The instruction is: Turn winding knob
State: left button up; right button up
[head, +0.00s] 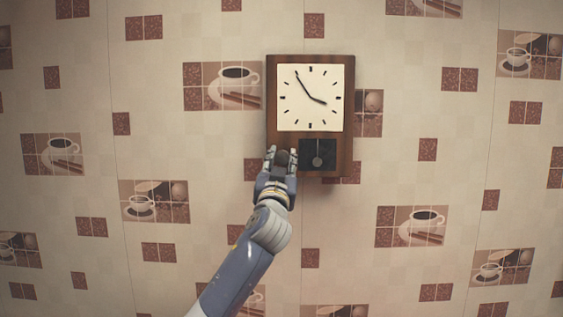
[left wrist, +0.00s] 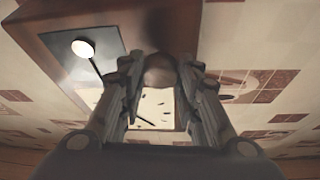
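A wooden wall clock (head: 271,100) hangs on the wall in the head view, with a white dial (head: 310,115) and a small dark pendulum window (head: 309,155). The winding knob (head: 282,157) is a dark round piece at the clock's lower left. It also shows in the left wrist view (left wrist: 160,72), between the fingertips. My left gripper (head: 281,154) reaches up from below with one finger on each side of the knob. The fingers appear to be shut on it. My right gripper is in neither view.
The pendulum window (left wrist: 84,75) is close beside the fingers in the left wrist view, with the pale round pendulum bob (left wrist: 83,48) in it. The tiled, coffee-patterned wall (head: 450,150) around the clock is otherwise clear.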

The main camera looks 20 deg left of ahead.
pick_arm(q)
jog(key=shift+c, duration=0.6)
jog(key=shift+r+m+h+p, duration=0.2)
jog(key=shift+m+h+p, duration=0.4)
jog(key=shift+m+p, duration=0.4)
jog(key=m+h+p, duration=0.1)
jog(key=m+p, duration=0.2)
jog(key=m+g+h+p, duration=0.1)
jog(key=m+p, duration=0.2)
jog(key=m+h+p, duration=0.2)
jog(key=m+p, duration=0.1)
jog(key=shift+a+r, duration=0.25)
jog(key=shift+m+g+p, duration=0.4)
jog(key=shift+m+p, duration=0.05)
jog(key=shift+m, duration=0.25)
jog(key=m+g+h, duration=0.1)
jog(key=m, duration=0.2)
jog(key=shift+f, duration=0.15)
jog(key=m+g, duration=0.1)
jog(key=m, duration=0.2)
jog(key=shift+m+g, duration=0.3)
jog(key=shift+m, duration=0.1)
jog(key=shift+m+g, duration=0.3)
jog(key=shift+m, duration=0.5)
